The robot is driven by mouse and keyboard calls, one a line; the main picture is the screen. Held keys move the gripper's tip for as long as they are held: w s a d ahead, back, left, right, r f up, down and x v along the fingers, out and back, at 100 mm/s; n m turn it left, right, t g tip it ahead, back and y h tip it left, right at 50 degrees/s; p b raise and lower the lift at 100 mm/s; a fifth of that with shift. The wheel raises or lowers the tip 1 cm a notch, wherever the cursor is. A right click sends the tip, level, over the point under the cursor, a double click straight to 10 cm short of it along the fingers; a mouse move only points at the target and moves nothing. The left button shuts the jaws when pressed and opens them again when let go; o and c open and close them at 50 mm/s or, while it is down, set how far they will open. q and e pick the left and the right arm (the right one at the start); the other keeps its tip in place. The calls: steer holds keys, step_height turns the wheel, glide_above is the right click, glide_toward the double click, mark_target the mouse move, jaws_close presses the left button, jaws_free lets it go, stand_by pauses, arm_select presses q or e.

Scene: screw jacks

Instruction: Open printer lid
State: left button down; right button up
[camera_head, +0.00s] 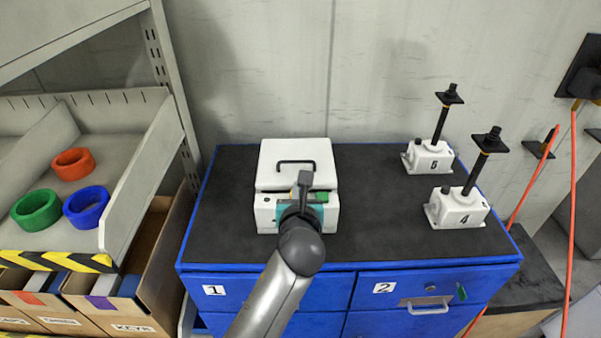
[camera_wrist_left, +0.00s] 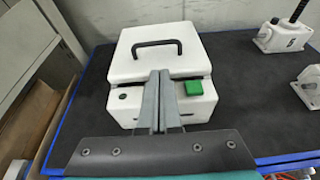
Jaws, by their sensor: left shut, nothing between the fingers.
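The printer (camera_head: 263,216) is a white box on the black top of a blue cabinet. Its lid (camera_head: 293,151) is down and has a dark handle (camera_head: 296,163) on top. My left gripper (camera_head: 305,178) is over the front of the printer, with its fingertips near the lid's front edge and short of the handle. In the left wrist view the fingers (camera_wrist_left: 160,75) are together with nothing between them. The lid (camera_wrist_left: 125,65) and handle (camera_wrist_left: 157,43) are beyond the tips. A green button (camera_wrist_left: 193,87) is right of the fingers. My right gripper is out of view.
Two white screw jacks, numbered 6 (camera_head: 428,157) and 4 (camera_head: 457,208), stand right of the printer. A shelf (camera_head: 140,190) with coloured rings is at left. The black top (camera_head: 375,215) is clear between printer and jacks.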

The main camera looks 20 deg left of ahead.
arm_select(q)
steer(key=b+x, duration=0.1)
steer(key=x, duration=0.8)
steer(key=shift+w, duration=0.2)
